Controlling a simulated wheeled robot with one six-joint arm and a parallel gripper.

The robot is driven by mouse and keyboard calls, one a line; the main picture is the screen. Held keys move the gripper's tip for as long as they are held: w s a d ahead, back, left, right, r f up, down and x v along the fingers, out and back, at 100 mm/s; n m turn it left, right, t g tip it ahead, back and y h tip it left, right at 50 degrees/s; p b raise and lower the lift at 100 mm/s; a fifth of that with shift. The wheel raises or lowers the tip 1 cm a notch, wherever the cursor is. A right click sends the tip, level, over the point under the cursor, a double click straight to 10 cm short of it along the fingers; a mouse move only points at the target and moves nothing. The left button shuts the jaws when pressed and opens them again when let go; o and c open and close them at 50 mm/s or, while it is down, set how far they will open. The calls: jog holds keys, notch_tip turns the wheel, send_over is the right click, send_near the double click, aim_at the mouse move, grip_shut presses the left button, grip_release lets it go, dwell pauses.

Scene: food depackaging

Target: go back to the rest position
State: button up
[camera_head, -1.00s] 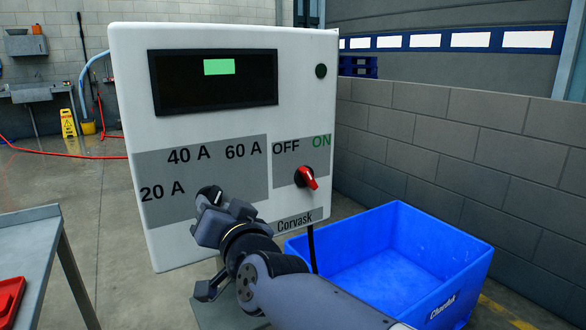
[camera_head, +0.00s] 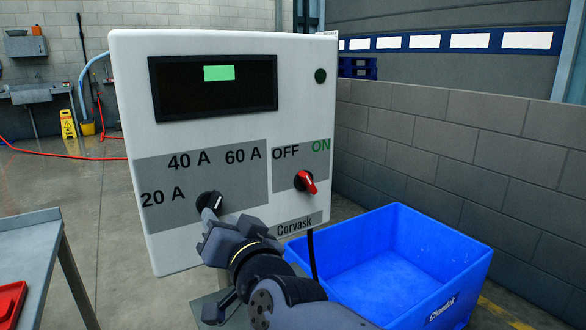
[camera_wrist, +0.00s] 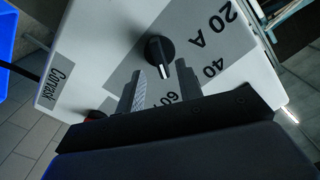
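The white control box (camera_head: 225,240) carries a black dial (camera_head: 208,200) among the 20 A, 40 A and 60 A labels. In the wrist view the dial (camera_wrist: 155,48) has a pale mark turned roughly toward 60 A. My gripper (camera_head: 211,222) is just in front of and below the dial. In the wrist view my gripper (camera_wrist: 159,80) is open, its two fingers apart with nothing between them. The dial lies just beyond the fingertips. I cannot tell the exact gap. A red switch (camera_head: 307,182) sits under OFF and ON; in the wrist view it is mostly hidden.
A blue crate (camera_head: 476,270) stands to the right of the box, beside a grey block wall (camera_head: 440,140). A metal table (camera_head: 30,240) with a red tray (camera_head: 10,298) is at the left. A yellow floor sign (camera_head: 68,123) stands far back. Floor behind the table is open.

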aim_at(215, 211)
jog(key=p+v, duration=0.2)
jog(key=v, duration=0.5)
jog(key=b+x, duration=0.3)
jog(key=x, duration=0.8)
jog(key=shift+w+f+b, duration=0.15)
jog(key=shift+b, duration=0.2)
jog(key=shift+w+a+r+n+p, duration=0.2)
jog(key=shift+r+n+p, duration=0.1)
jog(key=shift+p, duration=0.1)
jog(key=shift+s+n+p, duration=0.1)
jog(key=shift+n+p, duration=0.5)
jog(key=shift+n, duration=0.6)
jog(key=n+p, duration=0.2)
jog(key=n, duration=0.3)
jog(key=shift+p, duration=0.35)
jog(key=shift+f+n+p, duration=0.15)
jog(key=shift+n+p, duration=0.25)
jog(key=shift+n, duration=0.4)
jog(key=shift+d+f, duration=0.1)
